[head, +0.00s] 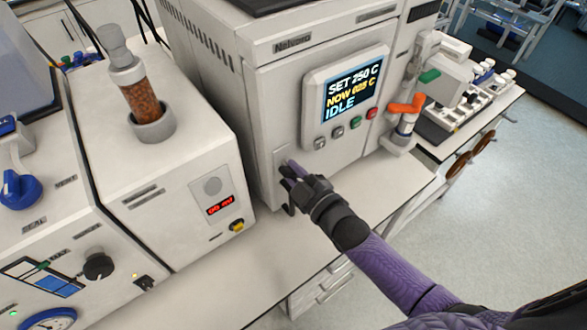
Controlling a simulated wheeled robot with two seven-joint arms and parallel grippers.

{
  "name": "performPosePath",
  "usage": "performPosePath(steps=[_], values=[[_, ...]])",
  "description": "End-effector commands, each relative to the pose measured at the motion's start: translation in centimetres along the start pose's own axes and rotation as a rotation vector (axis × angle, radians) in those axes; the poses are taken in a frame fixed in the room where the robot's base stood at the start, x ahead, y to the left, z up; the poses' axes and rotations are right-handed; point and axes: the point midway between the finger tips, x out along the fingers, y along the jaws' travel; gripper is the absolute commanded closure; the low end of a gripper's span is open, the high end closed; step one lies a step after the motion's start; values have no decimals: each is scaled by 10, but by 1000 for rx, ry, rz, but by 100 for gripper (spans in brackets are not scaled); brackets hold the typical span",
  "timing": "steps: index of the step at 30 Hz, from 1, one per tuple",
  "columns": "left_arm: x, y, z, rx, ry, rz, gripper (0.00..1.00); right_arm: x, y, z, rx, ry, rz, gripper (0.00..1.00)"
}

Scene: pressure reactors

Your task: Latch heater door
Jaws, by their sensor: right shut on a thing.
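The heater (340,48) is a large pale cabinet in the upper middle of the head view. Its screen (352,92) reads SET 250 C, NOW 025 C, IDLE. The heater door (262,110) looks flush with the cabinet, though I cannot tell whether it is latched. My right gripper (288,173) comes in from the lower right. It is shut on the door latch (289,209) at the door's lower left edge. The fingers hide most of the latch, and a dark end shows below them. My left gripper is not in view.
Left of the heater stands a pale unit with a clear column of brown beads (140,98) and a red display (220,207). A valve with an orange handle (407,106) is right of the screen. The bench front (250,290) is bare below the heater.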

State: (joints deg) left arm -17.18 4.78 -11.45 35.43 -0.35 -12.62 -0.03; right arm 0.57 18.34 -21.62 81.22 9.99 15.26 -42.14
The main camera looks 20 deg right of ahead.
Motion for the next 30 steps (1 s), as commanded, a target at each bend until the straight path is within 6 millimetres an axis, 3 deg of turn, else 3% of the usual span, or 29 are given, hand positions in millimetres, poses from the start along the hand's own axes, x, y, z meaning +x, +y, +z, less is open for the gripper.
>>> performPosePath(steps=[18,30], values=[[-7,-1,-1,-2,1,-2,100,0,-1,0,566,-2,-2,100],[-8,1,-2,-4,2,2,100,0,-1,0,805,-3,-2,100]])
